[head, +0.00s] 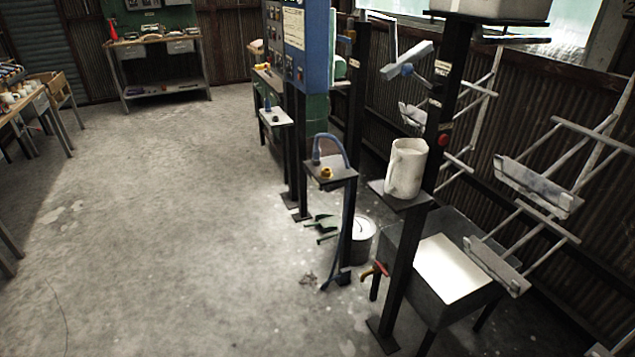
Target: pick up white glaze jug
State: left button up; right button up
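A white jug (405,168) with a handle on its left side stands upright on a small dark shelf (402,200). The shelf is fixed to a dark post to the right of the middle of the head view. Neither of my grippers shows in the head view.
A grey tank with white liquid (452,268) stands below and right of the jug. Hanging racks (538,188) are at the right. A small stand (330,174) with a blue hose is left of the jug. A lidded bucket (363,240) is on the floor.

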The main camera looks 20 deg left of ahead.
aim_at(409, 156)
jog(key=u, duration=0.95)
jog(key=i, duration=0.85)
jog(key=z, duration=0.05)
